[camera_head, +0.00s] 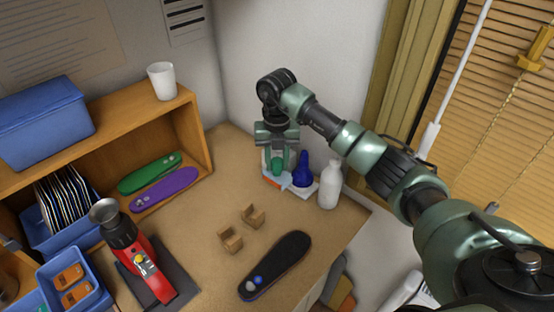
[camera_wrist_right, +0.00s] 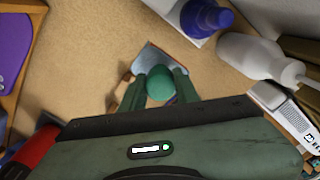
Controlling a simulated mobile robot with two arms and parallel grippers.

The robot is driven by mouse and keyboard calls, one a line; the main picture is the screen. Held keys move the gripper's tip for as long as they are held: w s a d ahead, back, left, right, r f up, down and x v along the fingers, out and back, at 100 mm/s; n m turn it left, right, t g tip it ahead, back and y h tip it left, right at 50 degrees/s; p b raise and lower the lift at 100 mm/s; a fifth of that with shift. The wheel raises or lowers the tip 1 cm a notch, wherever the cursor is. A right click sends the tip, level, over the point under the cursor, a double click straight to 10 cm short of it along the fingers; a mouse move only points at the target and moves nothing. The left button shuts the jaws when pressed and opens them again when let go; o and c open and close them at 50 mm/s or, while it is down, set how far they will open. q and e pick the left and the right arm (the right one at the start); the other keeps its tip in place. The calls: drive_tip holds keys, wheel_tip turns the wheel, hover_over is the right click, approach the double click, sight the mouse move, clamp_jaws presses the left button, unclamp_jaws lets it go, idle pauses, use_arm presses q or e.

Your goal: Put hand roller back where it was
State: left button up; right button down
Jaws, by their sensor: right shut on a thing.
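My right gripper (camera_head: 277,160) is at the back of the tabletop, beside the blue bottle. In the right wrist view my right gripper (camera_wrist_right: 160,92) is shut on a rounded green handle (camera_wrist_right: 160,80), which I take to be the hand roller's. In the head view the hand roller (camera_head: 277,163) is mostly hidden by the fingers. A pale blue-grey flat piece (camera_wrist_right: 158,60) shows just past the fingertips. I cannot tell whether the roller touches the surface below. My left gripper is not in view.
A blue bottle (camera_head: 302,172) stands on a white tray (camera_head: 305,191), with a white bottle (camera_head: 330,186) to its right. Two small wooden stands (camera_head: 231,240) and a black insole (camera_head: 280,262) lie nearer. A red heat tool (camera_head: 145,264) and wooden shelf (camera_head: 197,135) are left.

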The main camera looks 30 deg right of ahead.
sight(277, 171)
wheel_tip(277, 171, down, 4)
drive_tip(key=shift+r+b, duration=0.1)
drive_tip(key=shift+b, duration=1)
wheel_tip(277, 171, down, 6)
drive_tip(key=b, duration=0.3)
drive_tip(key=shift+r+b, duration=0.25)
drive_tip(key=shift+b, duration=0.05)
drive_tip(key=shift+f, duration=0.25)
drive_tip(key=shift+w, duration=0.1)
drive_tip(key=shift+f+b, duration=0.3)
drive_tip(key=shift+b, duration=0.05)
drive_tip(key=c, duration=1)
unclamp_jaws()
drive_tip(key=shift+o, duration=0.2)
